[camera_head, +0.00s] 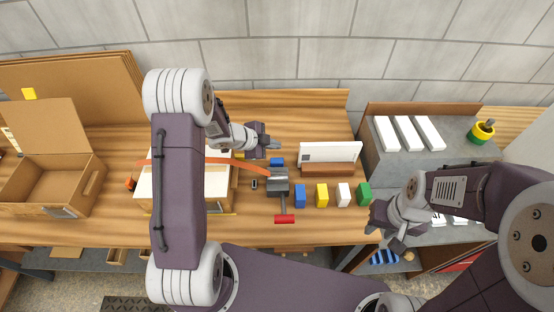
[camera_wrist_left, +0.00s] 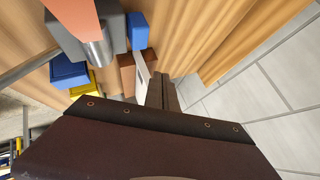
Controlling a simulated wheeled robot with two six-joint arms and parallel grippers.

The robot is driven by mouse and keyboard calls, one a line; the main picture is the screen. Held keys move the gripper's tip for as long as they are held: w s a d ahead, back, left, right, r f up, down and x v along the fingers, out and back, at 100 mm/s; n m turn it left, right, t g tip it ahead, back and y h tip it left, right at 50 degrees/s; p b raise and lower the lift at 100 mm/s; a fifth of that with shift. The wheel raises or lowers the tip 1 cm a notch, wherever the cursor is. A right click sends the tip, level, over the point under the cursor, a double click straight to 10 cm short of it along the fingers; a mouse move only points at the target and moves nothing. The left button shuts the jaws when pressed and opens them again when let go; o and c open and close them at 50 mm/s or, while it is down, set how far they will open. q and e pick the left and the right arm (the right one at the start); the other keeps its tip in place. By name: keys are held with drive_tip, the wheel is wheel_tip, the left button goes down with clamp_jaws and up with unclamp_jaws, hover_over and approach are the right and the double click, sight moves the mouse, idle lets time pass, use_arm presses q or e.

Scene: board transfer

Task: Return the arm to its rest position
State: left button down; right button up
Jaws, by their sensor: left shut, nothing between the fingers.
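My left arm crosses the middle of the head view. Its left gripper (camera_head: 274,145) is over the back of the wooden table (camera_head: 290,110), shut and empty, left of a white board (camera_head: 345,152) in a brown stand (camera_head: 328,170). In the left wrist view my dark left gripper (camera_wrist_left: 165,92) fills the lower part, and the stand (camera_wrist_left: 127,76) shows beyond it. My right gripper (camera_head: 378,220) is by the table's front right edge, near the green block (camera_head: 363,194); its finger gap is unclear.
A grey device (camera_head: 278,184) with a red-ended handle (camera_head: 284,219) stands mid-table, beside blue (camera_head: 300,196), yellow (camera_head: 321,195) and white (camera_head: 343,195) blocks. An open cardboard box (camera_head: 80,190) is at left. A grey side table (camera_head: 440,165) holds white boards (camera_head: 408,133).

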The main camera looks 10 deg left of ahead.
idle(0.4)
use_arm(q)
wheel_tip(320, 180, up, 9)
drive_tip(key=d+n+t+y+b, duration=0.2)
drive_tip(key=n, duration=0.1)
drive_tip(key=s+a+f+n+g+y, duration=0.1)
drive_tip(key=s+a+f+n+g, duration=0.1)
drive_tip(key=s+f+n+g, duration=0.2)
drive_tip(key=s+a+f+n+g+y, duration=0.2)
drive_tip(key=s+n, duration=0.8)
drive_tip(key=s, duration=0.9)
drive_tip(key=shift+s+f+g+b, duration=0.4)
drive_tip(key=shift+f+g, duration=0.45)
drive_tip(key=shift+g, duration=0.15)
